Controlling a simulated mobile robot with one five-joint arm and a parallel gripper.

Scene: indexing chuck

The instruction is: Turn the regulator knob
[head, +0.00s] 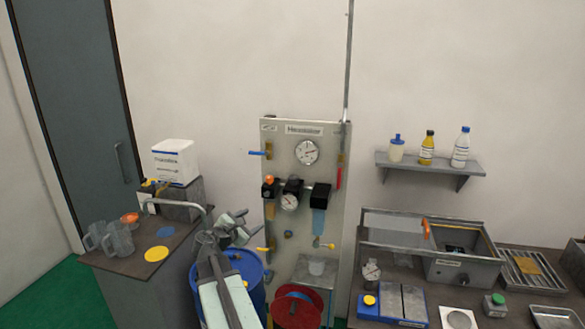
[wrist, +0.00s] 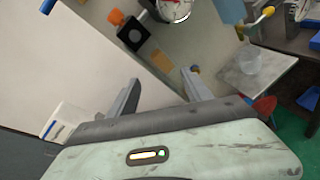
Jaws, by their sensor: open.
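The grey panel (head: 278,140) stands against the wall with a row of black air units. An orange knob (head: 269,180) sits on the left black block (head: 268,191). The middle black unit (head: 292,186) carries a round gauge (head: 289,202). No label shows which part is the regulator knob. In the wrist view the orange knob (wrist: 116,17) and its block (wrist: 133,33) are at the top, beyond the fingertips. My gripper (head: 249,222) is open and empty, low and left of these units. Its two spread fingers (wrist: 160,86) show in the wrist view, apart from the panel's parts.
A larger gauge (head: 307,152) is high on the panel. Yellow-handled valves (head: 325,245) are low on it. A blue drum (head: 248,266) and a red reel (head: 297,308) stand below. A bench with jugs (head: 119,238) is left; a workbench with a metal basin (head: 462,268) is right.

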